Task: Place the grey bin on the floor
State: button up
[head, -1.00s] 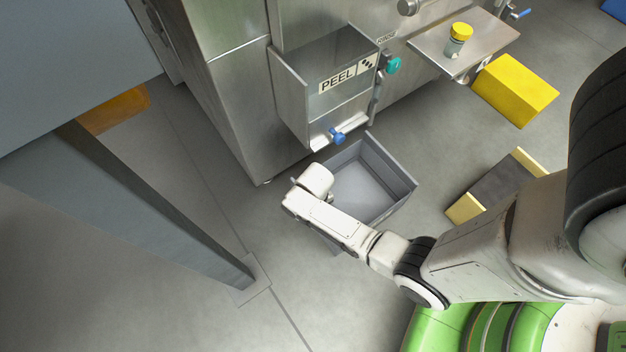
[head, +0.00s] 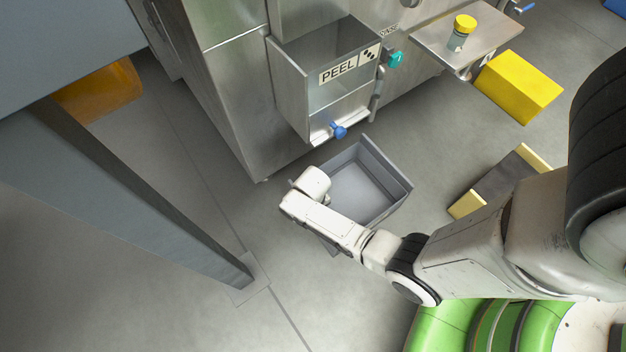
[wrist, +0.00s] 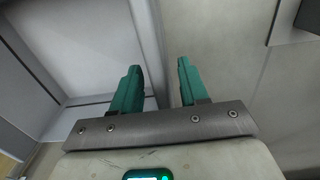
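The grey bin (head: 386,165) is an open, empty box below and in front of the metal machine's PEEL chute. My gripper's fingers are hidden behind my wrist in the head view, at the bin's left side. In the wrist view my gripper (wrist: 158,85) has its two green fingers on either side of the bin's wall (wrist: 150,45), one inside and one outside. The wall's near part is partly hidden by the gripper. The bin moves with the gripper, so it appears held. I cannot tell how far its underside is from the floor (head: 340,300).
The metal machine (head: 230,85) with its PEEL chute (head: 322,95) stands behind the bin. A blue-grey post (head: 140,195) stands at left. A yellow box (head: 518,87) and a dark block with yellow ends (head: 497,184) lie right. Floor between post and bin is clear.

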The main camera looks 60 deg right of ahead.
notch_tip(320, 180, up, 12)
jog(key=p, duration=0.6)
jog(key=shift+f, duration=0.1)
jog(key=s+a+r+n, duration=0.1)
jog(key=s+r, duration=0.2)
jog(key=r, duration=0.4)
jog(key=s+a+r+n, duration=0.2)
jog(key=r, duration=0.4)
jog(key=s+a+r+n+t, duration=0.1)
jog(key=s+a+r, duration=0.1)
jog(key=r, duration=0.5)
jog(key=shift+s+r+n+p, duration=0.3)
jog(key=shift+s+r+n, duration=0.1)
jog(key=shift+s, duration=0.45)
notch_tip(320, 180, up, 25)
jog(key=p, duration=2.5)
